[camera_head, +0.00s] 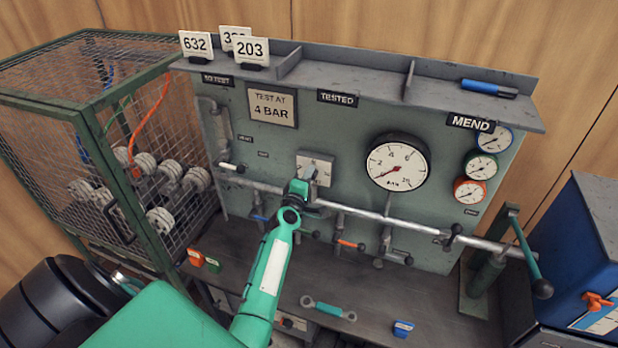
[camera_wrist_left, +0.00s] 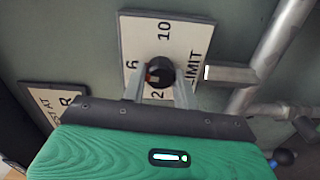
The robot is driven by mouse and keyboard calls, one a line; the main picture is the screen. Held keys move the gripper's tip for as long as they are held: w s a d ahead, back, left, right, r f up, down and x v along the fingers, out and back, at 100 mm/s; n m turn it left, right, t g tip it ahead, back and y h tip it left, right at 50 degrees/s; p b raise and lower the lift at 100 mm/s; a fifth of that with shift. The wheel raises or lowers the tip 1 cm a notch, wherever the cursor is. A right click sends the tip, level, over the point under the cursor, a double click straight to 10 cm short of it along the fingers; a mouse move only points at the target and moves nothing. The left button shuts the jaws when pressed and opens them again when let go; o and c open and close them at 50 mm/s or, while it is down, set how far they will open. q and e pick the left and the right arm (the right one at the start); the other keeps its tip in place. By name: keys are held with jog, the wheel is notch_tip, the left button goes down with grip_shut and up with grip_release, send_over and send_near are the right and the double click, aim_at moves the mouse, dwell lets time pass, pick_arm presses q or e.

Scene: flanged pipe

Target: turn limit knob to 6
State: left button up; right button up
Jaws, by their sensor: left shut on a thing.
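The limit knob is a small dark round knob (camera_wrist_left: 160,71) on a pale plate (camera_wrist_left: 135,30) lettered LIMIT, with the numbers 10, 6 and 2 visible. A small red mark shows on the knob's left side, near the 6 in the left wrist view. My left gripper (camera_wrist_left: 152,82) has its two fingers on either side of the knob and is shut on it. In the head view the limit plate (camera_head: 321,160) shows on the green panel, with my left gripper (camera_head: 303,182) in front, hiding the knob. My right gripper is not in view.
A long pale pipe (camera_head: 375,216) crosses the panel just below the knob. A large gauge (camera_head: 397,162) is to its right. A wire cage (camera_head: 120,110) stands at the left. A spanner (camera_head: 328,307) and a blue block (camera_head: 403,328) lie on the bench.

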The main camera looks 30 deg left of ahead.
pick_arm(q)
jog(key=shift+n, duration=0.5)
jog(key=o, duration=1)
jog(key=shift+c, duration=0.2)
jog(key=b+v, duration=0.2)
jog(key=v, duration=1.2)
jog(key=shift+b, duration=0.3)
jog(key=shift+a+f, duration=0.1)
